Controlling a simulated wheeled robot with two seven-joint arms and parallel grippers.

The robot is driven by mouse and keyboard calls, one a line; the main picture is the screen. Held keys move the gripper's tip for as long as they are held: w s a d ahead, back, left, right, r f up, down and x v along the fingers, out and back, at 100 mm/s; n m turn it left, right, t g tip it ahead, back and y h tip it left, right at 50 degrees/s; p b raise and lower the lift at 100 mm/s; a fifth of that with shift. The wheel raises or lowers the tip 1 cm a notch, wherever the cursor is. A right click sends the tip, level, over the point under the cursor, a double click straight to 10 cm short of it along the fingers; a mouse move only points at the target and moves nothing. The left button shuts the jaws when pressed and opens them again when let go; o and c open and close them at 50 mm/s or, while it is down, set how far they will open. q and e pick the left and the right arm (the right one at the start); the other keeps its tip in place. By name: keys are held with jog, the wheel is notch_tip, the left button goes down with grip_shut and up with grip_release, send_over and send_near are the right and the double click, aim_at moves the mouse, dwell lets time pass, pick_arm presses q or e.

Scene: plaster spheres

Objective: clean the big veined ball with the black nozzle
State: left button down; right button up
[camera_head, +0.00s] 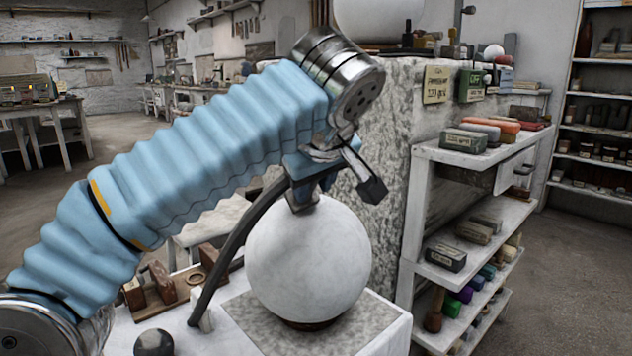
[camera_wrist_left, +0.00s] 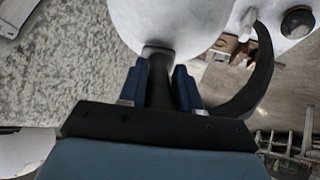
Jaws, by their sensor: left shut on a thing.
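The big veined ball (camera_head: 308,262) is pale, almost white, with faint veins. It sits on a dark ring on a grey speckled slab (camera_head: 252,330). In the left wrist view the ball (camera_wrist_left: 165,22) fills the top middle. My left gripper (camera_head: 308,182) is just above the ball's top, its blue fingers (camera_wrist_left: 159,90) shut on the black nozzle (camera_wrist_left: 158,75). The nozzle's end (camera_head: 300,200) is at the ball's upper surface; I cannot tell whether it touches. A dark hose (camera_head: 232,245) curves down from the gripper to the left of the ball. My right gripper is not in view.
A white shelf unit (camera_head: 425,200) with labelled blocks stands right of the ball, beside a speckled stone block (camera_head: 385,110). A dark small ball (camera_head: 154,343) and wooden pieces (camera_head: 160,285) lie on the table at left. Another big pale ball (camera_head: 378,18) stands behind, above.

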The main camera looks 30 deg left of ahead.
pick_arm(q)
jog(key=shift+w, duration=0.1)
jog(key=shift+w+d+r+p, duration=0.1)
jog(key=shift+w+d+p, duration=0.1)
jog(key=shift+w+p, duration=0.25)
jog(key=shift+s+a, duration=0.2)
jog(key=shift+s, duration=0.3)
dwell(0.4)
jog(key=shift+f+b, duration=0.3)
